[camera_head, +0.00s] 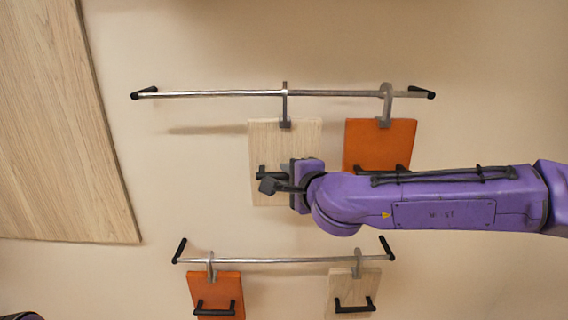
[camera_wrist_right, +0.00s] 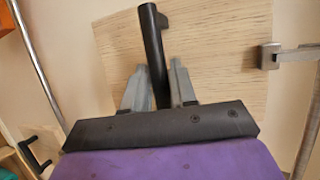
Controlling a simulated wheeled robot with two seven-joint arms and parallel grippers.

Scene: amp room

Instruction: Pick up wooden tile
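A pale wooden tile (camera_head: 262,140) with a black bar handle (camera_head: 268,171) hangs by a metal hook from the upper rail. A second pale wooden tile (camera_head: 345,287) hangs from the lower rail at the right. My right gripper (camera_head: 272,183) is at the upper tile's handle and covers part of the tile. In the right wrist view, the black handle (camera_wrist_right: 153,45) runs between the two grey fingers of my right gripper (camera_wrist_right: 160,85). The fingers stand apart on either side of it, with narrow gaps showing. My left gripper is not in view.
The upper rail (camera_head: 220,94) also carries an orange tile (camera_head: 380,140), partly behind my right arm. The lower rail (camera_head: 290,260) carries another orange tile (camera_head: 215,288) at the left. A large wooden panel (camera_head: 60,130) is on the left. The beige wall between is bare.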

